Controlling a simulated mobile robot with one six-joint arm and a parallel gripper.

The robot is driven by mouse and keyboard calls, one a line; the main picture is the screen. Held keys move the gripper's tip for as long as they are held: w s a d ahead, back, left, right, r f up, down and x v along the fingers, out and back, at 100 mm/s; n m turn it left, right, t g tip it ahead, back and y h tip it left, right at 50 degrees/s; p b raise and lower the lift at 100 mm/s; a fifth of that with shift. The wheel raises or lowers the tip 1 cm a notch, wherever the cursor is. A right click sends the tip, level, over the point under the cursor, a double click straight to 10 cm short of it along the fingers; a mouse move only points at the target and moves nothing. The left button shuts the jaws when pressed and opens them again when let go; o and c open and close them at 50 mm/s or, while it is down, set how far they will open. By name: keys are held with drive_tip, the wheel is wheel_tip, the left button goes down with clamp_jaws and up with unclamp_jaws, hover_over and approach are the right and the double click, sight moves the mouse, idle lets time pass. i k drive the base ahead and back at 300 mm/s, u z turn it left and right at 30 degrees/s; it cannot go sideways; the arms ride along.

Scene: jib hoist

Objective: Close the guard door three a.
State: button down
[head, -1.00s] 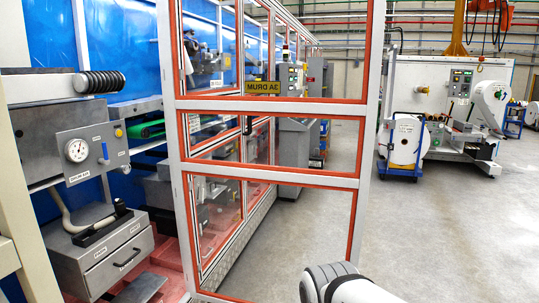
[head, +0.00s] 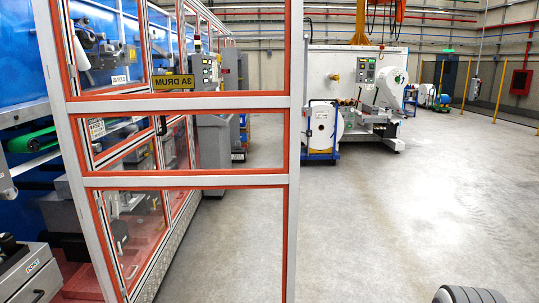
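The guard door three a (head: 190,181) stands open across the left half of the head view. It has a pale metal frame, orange-red edging and clear panels. Its yellow sign (head: 174,82) reads "3A DRUM" mirrored, so I see the door from its back. A small black handle (head: 162,125) shows in line with the middle panel; I cannot tell whether it is on this door or one behind. A ribbed grey end of my arm shows at the bottom right, apart from the door in the picture. My gripper's fingers are not in view.
The guarded machine line (head: 120,215) runs back behind the door on the left. A grey drawer unit (head: 28,272) is at the lower left. A blue trolley with a white roll (head: 321,132) stands farther back. The grey floor (head: 400,215) right of the door is clear.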

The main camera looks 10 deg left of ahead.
sight(288, 101)
drive_tip(key=z, duration=0.1)
drive_tip(key=i, duration=5.4)
drive_tip(key=u, duration=4.55)
